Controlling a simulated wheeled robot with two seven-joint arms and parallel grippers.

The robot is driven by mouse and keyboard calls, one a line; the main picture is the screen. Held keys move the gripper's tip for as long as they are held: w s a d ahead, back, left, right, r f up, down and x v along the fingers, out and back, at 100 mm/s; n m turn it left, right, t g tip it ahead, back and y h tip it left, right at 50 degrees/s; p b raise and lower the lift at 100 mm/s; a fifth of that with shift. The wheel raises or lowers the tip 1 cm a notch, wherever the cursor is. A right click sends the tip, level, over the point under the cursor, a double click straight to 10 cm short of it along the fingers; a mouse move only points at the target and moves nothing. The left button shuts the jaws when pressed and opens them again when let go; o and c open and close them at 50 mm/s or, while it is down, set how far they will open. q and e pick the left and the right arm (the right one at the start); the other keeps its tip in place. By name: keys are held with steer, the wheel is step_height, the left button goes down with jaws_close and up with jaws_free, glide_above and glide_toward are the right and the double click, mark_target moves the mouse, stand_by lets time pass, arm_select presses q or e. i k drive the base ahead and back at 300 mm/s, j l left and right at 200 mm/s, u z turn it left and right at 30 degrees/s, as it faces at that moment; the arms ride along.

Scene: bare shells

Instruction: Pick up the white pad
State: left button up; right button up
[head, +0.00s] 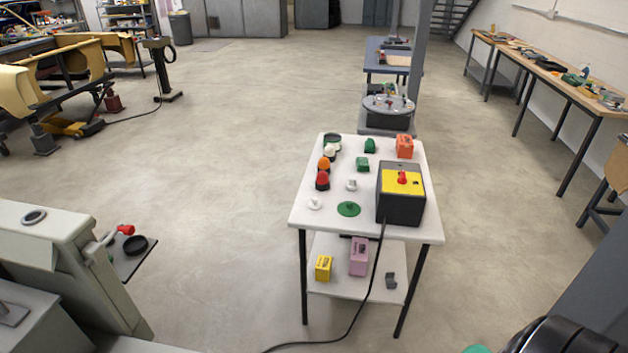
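A small white round pad (314,203) with a raised middle lies at the front left corner of the white table top (300,219). A green round pad (349,209) with a knob lies to its right, apart from it. A small white-grey piece (351,185) stands behind the two pads. Neither of my grippers shows in the head view, so I cannot see what they hold. Nothing touches or covers the white pad.
A yellow-topped dark box (402,195) with a red button stands on the table's right, its cable running to the floor. Red, orange and white domes line the left edge. A lower shelf (333,287) holds several blocks.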

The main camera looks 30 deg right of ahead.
mark_target(351, 186)
steer(key=i+l, duration=0.75)
steer(key=l, duration=0.15)
steer(key=z, duration=0.05)
